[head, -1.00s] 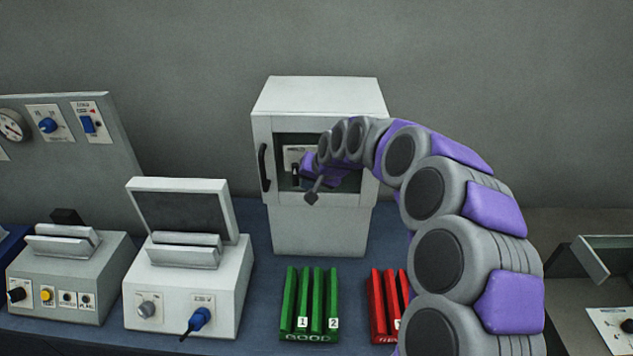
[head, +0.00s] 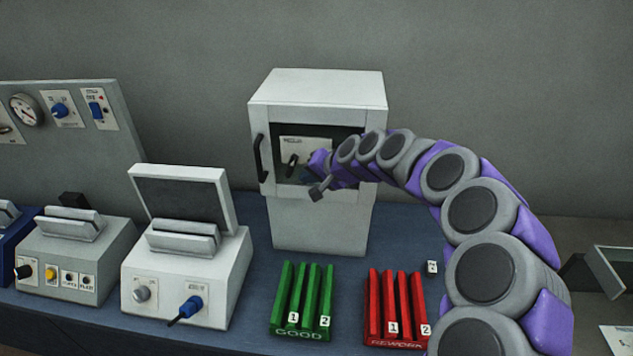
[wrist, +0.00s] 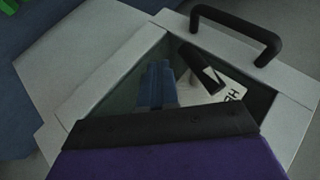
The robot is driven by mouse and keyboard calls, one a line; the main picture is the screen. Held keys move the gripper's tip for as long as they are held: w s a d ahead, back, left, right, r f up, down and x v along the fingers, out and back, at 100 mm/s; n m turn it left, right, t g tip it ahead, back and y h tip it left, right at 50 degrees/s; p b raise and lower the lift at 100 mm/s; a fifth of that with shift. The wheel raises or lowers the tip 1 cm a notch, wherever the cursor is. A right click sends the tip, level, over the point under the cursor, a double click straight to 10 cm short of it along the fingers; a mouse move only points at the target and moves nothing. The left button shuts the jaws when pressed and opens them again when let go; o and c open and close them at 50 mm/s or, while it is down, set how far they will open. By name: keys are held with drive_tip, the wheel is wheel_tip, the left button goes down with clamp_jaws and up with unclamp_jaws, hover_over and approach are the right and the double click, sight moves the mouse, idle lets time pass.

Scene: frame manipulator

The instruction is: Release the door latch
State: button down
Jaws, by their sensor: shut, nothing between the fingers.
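A white cabinet (head: 318,88) stands at the back of the bench, with a dark opening in its front door and a black bar handle (head: 260,158) on the door's left side. Inside the opening is a white labelled panel with a black lever (head: 292,160), tilted with its top to the right. The lever (wrist: 201,68) and the handle (wrist: 240,28) also show in the wrist view. My gripper (wrist: 157,82) is shut and empty inside the opening, beside the lever with a visible gap. In the head view my gripper (head: 309,175) is right of the lever and partly hidden.
A green rack (head: 300,334) and a red rack (head: 395,343) stand on the blue bench before the cabinet. A white box with a raised lid (head: 185,275) and a grey box (head: 75,262) are on the left. A grey gauge panel (head: 75,150) stands behind them.

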drive_tip(key=shift+a+f+m+t+y+b, duration=0.25)
drive_tip(key=shift+a+y+b, duration=0.4)
drive_tip(key=shift+b, duration=0.65)
drive_tip(key=shift+a+f+m+t+y+b, duration=0.15)
drive_tip(key=shift+a+f+y+b, duration=0.35)
drive_tip(key=shift+b, duration=0.8)
drive_tip(key=shift+a+f+m+t+y+b, duration=0.1)
drive_tip(key=shift+a+f+m+y+b, duration=0.1)
drive_tip(key=shift+a+y+b, duration=0.85)
